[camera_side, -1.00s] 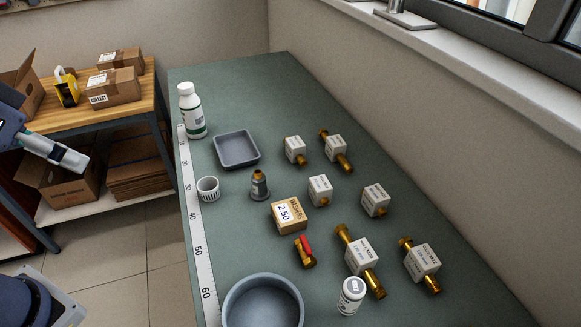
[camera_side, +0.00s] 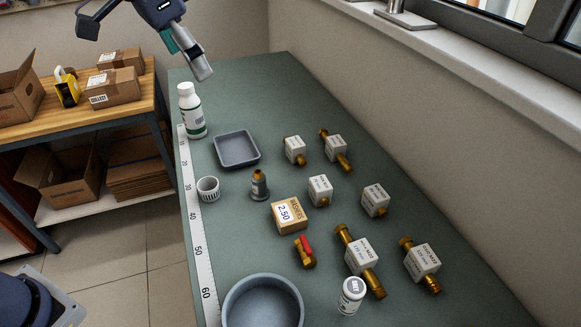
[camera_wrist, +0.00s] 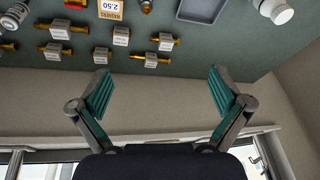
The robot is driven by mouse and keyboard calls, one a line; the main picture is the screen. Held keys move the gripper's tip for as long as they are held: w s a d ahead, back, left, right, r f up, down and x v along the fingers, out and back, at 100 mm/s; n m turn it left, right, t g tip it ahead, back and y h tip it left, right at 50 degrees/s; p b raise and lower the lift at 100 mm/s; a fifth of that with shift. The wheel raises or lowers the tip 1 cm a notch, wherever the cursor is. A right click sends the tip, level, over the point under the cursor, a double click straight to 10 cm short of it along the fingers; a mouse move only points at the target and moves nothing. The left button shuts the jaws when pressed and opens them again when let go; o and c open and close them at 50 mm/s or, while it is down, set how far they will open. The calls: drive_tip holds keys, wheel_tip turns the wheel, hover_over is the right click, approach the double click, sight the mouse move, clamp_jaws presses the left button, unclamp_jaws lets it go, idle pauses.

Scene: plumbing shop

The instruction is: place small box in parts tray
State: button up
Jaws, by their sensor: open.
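The small box (camera_side: 290,216) is a tan carton with a white "2.50" label, resting on the green bench near the middle. It also shows at the top edge of the wrist view (camera_wrist: 110,8). The parts tray (camera_side: 237,150) is a shallow grey square tray, empty, farther back on the bench; part of it shows at the top of the wrist view (camera_wrist: 202,9). My gripper (camera_side: 204,72) is up above the far left end of the bench, behind the white bottle, away from box and tray. Its green-padded fingers (camera_wrist: 160,82) are spread with nothing between them.
A white bottle (camera_side: 192,112), a white slotted cup (camera_side: 208,189) and a grey nozzle-like part (camera_side: 259,186) stand around the tray. Several tagged brass fittings, a red-handled valve (camera_side: 305,251), a round grey bowl (camera_side: 262,302) and a white canister (camera_side: 351,296) surround the box.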

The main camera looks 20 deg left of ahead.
drive_tip(key=w+d+f+m+g, duration=0.2)
drive_tip(key=w+d+f, duration=0.3)
drive_tip(key=d+f, duration=0.25)
drive_tip(key=m+g, duration=0.1)
drive_tip(key=g, duration=0.1)
hover_over(289, 211)
drive_tip(key=shift+y, duration=0.3)
drive_tip(key=f, duration=2.2)
drive_tip(key=shift+w, duration=0.25)
drive_tip(key=f, duration=0.5)
drive_tip(key=shift+s+f, duration=0.3)
drive_tip(key=shift+f, duration=0.05)
drive_tip(key=shift+r, duration=0.1)
drive_tip(key=c, duration=1.3)
